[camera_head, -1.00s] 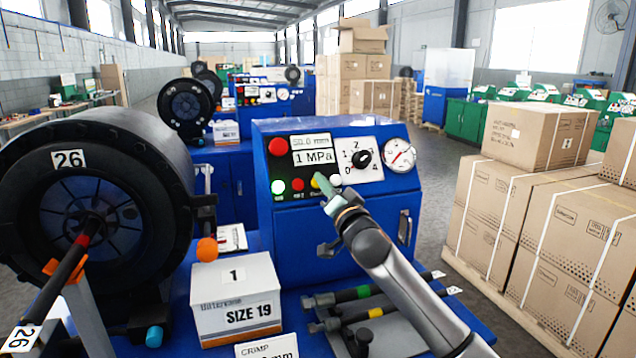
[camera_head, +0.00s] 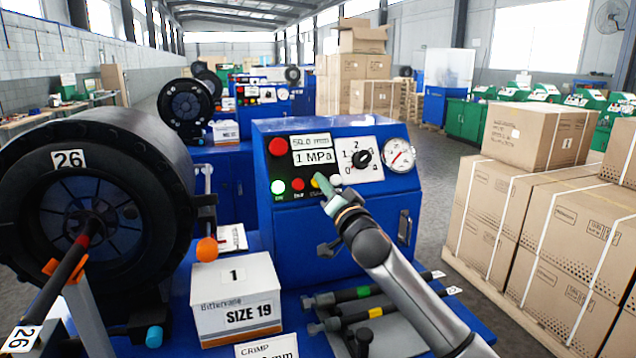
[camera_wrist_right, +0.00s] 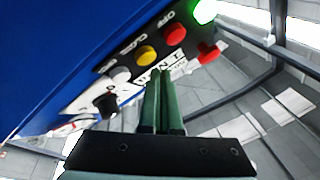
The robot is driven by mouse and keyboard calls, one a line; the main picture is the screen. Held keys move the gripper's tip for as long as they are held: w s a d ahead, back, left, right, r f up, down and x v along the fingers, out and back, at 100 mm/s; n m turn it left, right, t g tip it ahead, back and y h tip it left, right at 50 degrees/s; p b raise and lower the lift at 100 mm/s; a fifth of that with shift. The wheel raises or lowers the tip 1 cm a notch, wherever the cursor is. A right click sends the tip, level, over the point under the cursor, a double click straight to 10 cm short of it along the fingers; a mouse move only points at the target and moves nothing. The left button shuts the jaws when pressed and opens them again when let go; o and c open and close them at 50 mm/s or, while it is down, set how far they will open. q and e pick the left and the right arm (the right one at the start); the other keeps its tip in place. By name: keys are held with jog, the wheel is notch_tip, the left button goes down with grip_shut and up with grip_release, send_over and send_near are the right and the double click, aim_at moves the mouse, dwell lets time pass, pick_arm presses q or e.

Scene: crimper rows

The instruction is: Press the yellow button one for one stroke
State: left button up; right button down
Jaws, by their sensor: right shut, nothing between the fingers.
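The yellow button (camera_head: 315,183) is in the lower button row of the blue control box (camera_head: 340,235), between a red button (camera_head: 298,185) and a white one (camera_head: 336,180). My right gripper (camera_head: 321,177) is shut and empty, its green fingertips in front of the panel and partly over the yellow button in the head view. In the right wrist view, the yellow button (camera_wrist_right: 146,55) shows just beyond and left of the closed fingertips (camera_wrist_right: 162,74). I cannot tell whether they touch it. My left gripper is not in view.
A lit green button (camera_head: 278,187), a large red button (camera_head: 278,146), a display (camera_head: 312,150) reading 1 MPa, a black knob (camera_head: 362,158) and a gauge (camera_head: 399,155) share the panel. The crimper (camera_head: 150,150) stands left; cartons (camera_head: 560,230) are stacked right.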

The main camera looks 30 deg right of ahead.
jog(key=shift+w+f, duration=0.1)
jog(key=shift+w, duration=0.05)
jog(key=shift+w+d+f, duration=0.1)
jog(key=shift+w, duration=0.1)
jog(key=shift+w+d+f+b, duration=0.1)
jog(key=shift+w+f+b, duration=0.2)
jog(key=shift+w, duration=0.05)
dwell(0.8)
jog(key=shift+s+r, duration=0.1)
dwell(0.3)
jog(key=shift+s+a+r+p, duration=0.2)
jog(key=shift+s+r+p, duration=0.15)
jog(key=shift+s+p, duration=0.25)
jog(key=s+r+p, duration=0.2)
jog(key=s+a+p, duration=0.1)
jog(key=s, duration=0.1)
jog(key=shift+r, duration=0.4)
